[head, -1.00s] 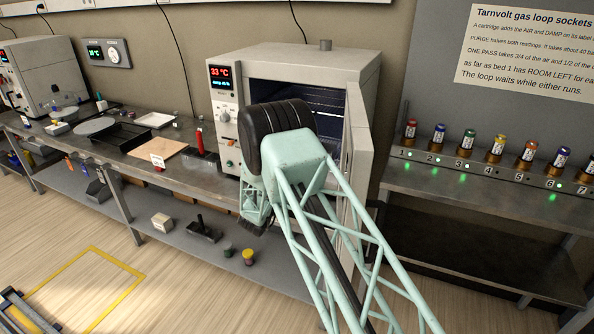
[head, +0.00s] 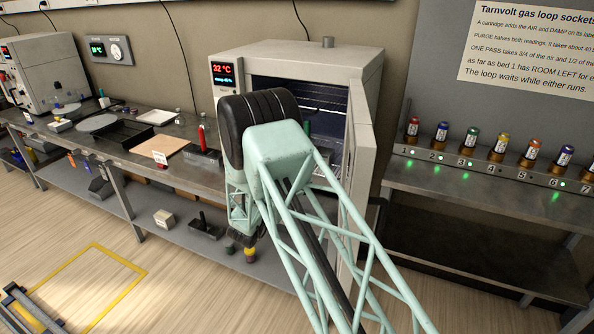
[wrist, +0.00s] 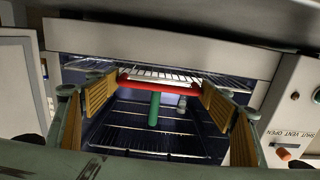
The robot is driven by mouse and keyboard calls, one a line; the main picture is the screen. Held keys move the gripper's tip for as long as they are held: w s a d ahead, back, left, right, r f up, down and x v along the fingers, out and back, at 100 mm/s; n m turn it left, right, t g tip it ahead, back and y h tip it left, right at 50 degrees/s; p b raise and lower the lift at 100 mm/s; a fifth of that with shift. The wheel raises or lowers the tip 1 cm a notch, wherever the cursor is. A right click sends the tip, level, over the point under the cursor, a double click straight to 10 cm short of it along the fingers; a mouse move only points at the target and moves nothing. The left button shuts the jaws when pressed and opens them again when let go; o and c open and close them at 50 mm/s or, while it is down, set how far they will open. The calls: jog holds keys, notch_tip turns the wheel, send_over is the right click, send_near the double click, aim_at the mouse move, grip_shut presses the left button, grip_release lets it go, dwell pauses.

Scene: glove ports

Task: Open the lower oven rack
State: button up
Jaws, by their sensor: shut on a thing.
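The oven (head: 290,66) stands on the bench with its door (head: 358,150) swung open to the right. My arm covers much of its opening in the head view. In the wrist view, which is upside down, my gripper (wrist: 160,84) is shut on a red bar (wrist: 142,87), one fingertip at each end. The bar lies at the front of a wire rack (wrist: 175,75), the lower one. A green post (wrist: 154,110) reaches from the bar area toward the upper racks (wrist: 150,145). How far the lower rack is out is hard to tell.
A control panel with a vent knob (wrist: 283,154) is beside the opening. Bottles (head: 502,147) stand in a row on the right bench. A tan board (head: 160,148) and black tray (head: 122,136) lie on the left bench. The floor ahead is open.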

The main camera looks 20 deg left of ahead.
jog(key=s+a, duration=0.1)
jog(key=s, duration=1.6)
jog(key=shift+b, duration=0.45)
jog(key=o, duration=1.1)
jog(key=shift+s, duration=0.2)
jog(key=shift+s+a, duration=0.15)
jog(key=shift+s, duration=2.8)
jog(key=shift+s+a, duration=0.15)
jog(key=shift+s, duration=2.75)
